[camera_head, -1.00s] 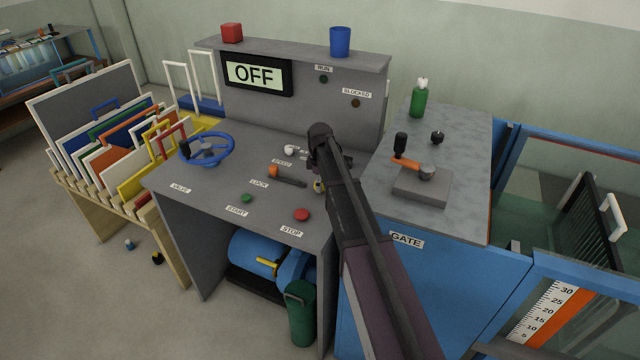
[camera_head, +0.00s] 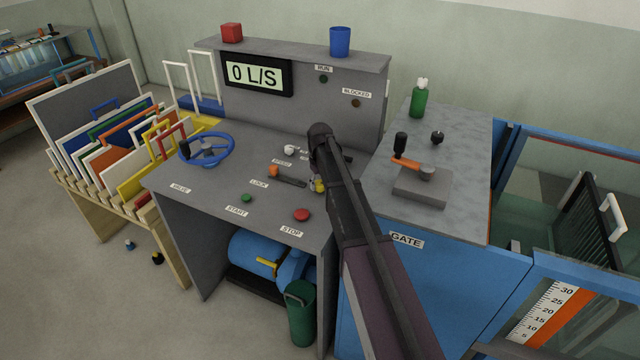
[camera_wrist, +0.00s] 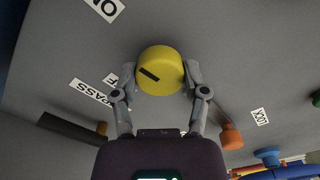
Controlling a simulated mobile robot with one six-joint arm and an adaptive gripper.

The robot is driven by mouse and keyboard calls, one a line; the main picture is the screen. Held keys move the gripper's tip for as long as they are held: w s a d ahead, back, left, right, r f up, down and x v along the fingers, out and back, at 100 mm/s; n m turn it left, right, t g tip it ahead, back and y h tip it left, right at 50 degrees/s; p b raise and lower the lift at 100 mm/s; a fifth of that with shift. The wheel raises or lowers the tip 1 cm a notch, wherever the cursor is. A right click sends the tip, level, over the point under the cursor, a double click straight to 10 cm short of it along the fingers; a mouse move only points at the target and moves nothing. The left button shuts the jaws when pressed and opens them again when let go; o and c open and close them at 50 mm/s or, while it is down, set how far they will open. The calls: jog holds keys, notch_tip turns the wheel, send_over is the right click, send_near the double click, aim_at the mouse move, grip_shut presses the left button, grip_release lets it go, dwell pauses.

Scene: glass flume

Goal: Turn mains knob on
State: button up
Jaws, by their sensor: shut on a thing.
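The mains knob (camera_wrist: 160,71) is round and yellow with a black mark. In the wrist view it sits between the fingers of my gripper (camera_wrist: 160,80), which are shut on its sides. The knob's black mark lies slantwise, and parts of labels show beside it. In the head view my arm hides most of the knob; a yellow bit (camera_head: 319,186) shows beside my gripper (camera_head: 316,182). The display (camera_head: 257,75) on the console reads "0 L/S".
Around the knob are an orange-ended lever (camera_head: 274,171), a white knob (camera_head: 290,150), a green start button (camera_head: 247,198) and a red stop button (camera_head: 302,214). A blue valve wheel (camera_head: 206,149) stands left. The gate crank (camera_head: 407,162) is right.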

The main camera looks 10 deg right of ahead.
jog(key=shift+m, duration=0.7)
jog(key=o, duration=1.1)
jog(key=shift+o, duration=0.2)
